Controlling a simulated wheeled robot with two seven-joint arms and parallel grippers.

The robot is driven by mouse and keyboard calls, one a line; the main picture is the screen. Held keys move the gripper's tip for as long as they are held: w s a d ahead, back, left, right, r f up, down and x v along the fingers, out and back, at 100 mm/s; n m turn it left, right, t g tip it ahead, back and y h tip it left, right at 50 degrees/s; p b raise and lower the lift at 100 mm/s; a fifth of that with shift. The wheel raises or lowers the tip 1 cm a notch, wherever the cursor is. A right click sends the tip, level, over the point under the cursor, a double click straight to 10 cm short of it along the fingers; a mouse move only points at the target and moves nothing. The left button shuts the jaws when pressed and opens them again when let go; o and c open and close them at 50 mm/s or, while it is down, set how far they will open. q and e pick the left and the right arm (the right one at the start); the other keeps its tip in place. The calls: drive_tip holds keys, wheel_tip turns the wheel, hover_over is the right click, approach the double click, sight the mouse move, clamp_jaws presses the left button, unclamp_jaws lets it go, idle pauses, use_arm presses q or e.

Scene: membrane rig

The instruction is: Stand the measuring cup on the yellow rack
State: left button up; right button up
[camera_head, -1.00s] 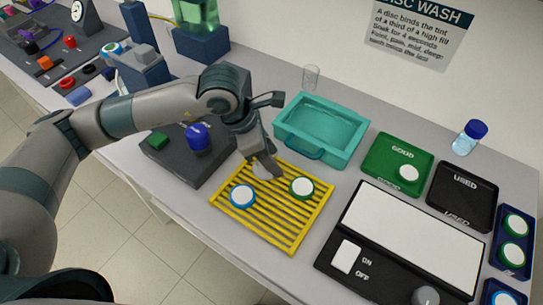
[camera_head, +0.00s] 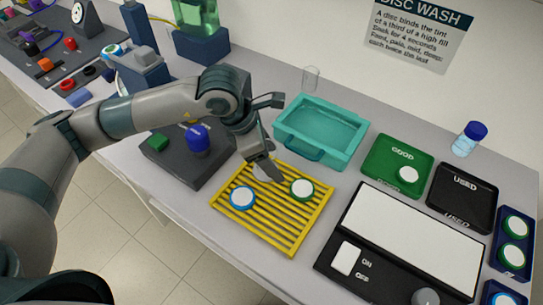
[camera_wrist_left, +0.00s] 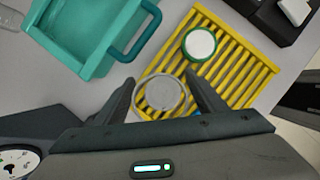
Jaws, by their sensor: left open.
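The measuring cup (camera_wrist_left: 160,95) shows in the left wrist view as a grey, see-through round rim seen from above, with yellow bars visible through it. It stands on the yellow rack (camera_wrist_left: 240,83), between the two fingers of my left gripper (camera_wrist_left: 160,98), which is open. In the head view the cup (camera_head: 262,173) is a pale shape mostly hidden by the left gripper (camera_head: 266,172), at the back left part of the yellow rack (camera_head: 262,222). My right gripper is not in view.
On the rack are a blue-rimmed disc (camera_head: 242,197) and a green-rimmed disc (camera_head: 302,188), close to the cup. A teal tub (camera_head: 345,155) stands behind the rack, a dark block with a blue knob (camera_head: 197,138) to its left. A clear glass (camera_head: 311,77) stands at the back.

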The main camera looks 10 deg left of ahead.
use_arm(q)
drive_tip(key=b+v, duration=0.2)
drive_tip(key=v, duration=0.9)
drive_tip(key=shift+a+r+b, duration=0.1)
drive_tip(key=shift+a+b, duration=0.05)
drive_tip(key=shift+b, duration=0.25)
drive_tip(key=shift+a+r, duration=0.1)
drive_tip(key=shift+r, duration=0.15)
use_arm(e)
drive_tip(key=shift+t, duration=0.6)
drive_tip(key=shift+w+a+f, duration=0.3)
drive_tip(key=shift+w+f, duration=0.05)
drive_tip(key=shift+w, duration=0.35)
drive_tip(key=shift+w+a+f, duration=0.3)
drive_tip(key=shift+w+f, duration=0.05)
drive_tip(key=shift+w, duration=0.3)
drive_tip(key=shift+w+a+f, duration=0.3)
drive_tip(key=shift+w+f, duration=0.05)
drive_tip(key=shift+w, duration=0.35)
